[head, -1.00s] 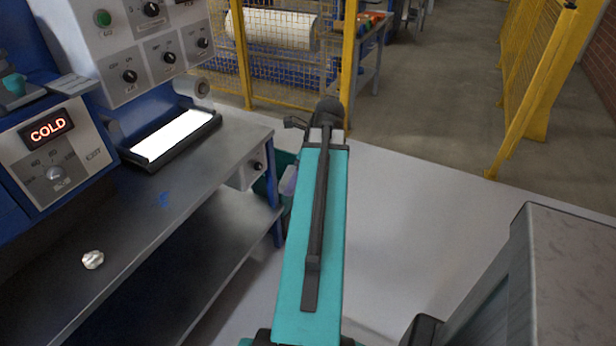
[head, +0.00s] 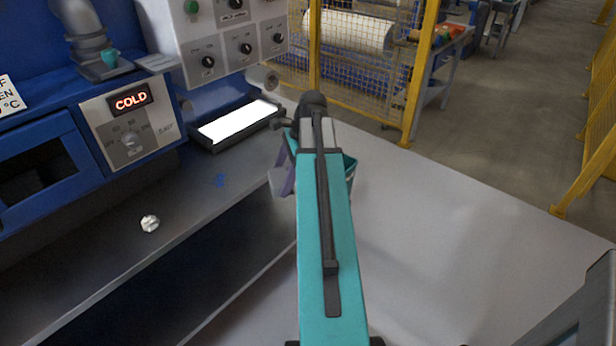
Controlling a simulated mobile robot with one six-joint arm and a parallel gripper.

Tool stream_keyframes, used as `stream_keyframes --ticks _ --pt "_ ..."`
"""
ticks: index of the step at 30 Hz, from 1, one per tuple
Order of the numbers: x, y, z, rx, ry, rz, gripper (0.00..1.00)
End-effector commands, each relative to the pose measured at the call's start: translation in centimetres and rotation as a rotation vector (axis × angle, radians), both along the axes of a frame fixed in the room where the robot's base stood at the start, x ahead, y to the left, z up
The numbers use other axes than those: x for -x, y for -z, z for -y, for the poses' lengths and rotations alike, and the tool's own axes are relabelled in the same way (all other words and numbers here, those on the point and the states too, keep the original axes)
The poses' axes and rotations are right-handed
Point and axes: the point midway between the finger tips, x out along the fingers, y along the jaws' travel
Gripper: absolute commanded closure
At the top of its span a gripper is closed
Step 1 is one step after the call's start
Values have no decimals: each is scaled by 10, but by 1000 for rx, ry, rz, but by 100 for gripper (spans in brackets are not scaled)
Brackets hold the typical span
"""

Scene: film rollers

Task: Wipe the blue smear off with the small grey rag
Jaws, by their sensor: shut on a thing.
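The blue smear (head: 220,180) is a small patch on the grey bench top (head: 190,212), in front of the bright white panel. My gripper (head: 287,178) shows only in part, as a narrow purple-grey piece left of my teal arm, at the bench's right end. It is to the right of the smear and apart from it. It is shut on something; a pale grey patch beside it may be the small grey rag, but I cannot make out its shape. My arm hides much of that spot.
A crumpled whitish ball (head: 150,223) lies on the bench, left of the smear. The lit white panel (head: 240,119) and blue machine with a COLD display (head: 131,102) stand behind. Yellow fencing (head: 413,80) stands beyond.

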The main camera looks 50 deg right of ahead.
Motion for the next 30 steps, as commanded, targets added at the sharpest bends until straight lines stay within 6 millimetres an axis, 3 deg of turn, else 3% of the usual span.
stream_keyframes --ticks 3,12,30 --pt "-25 -1 -25 -1 -110 -1 40" --pt "-75 -3 -93 0 -378 -1 40" --pt "-144 -8 -246 -1 -905 -1 40"
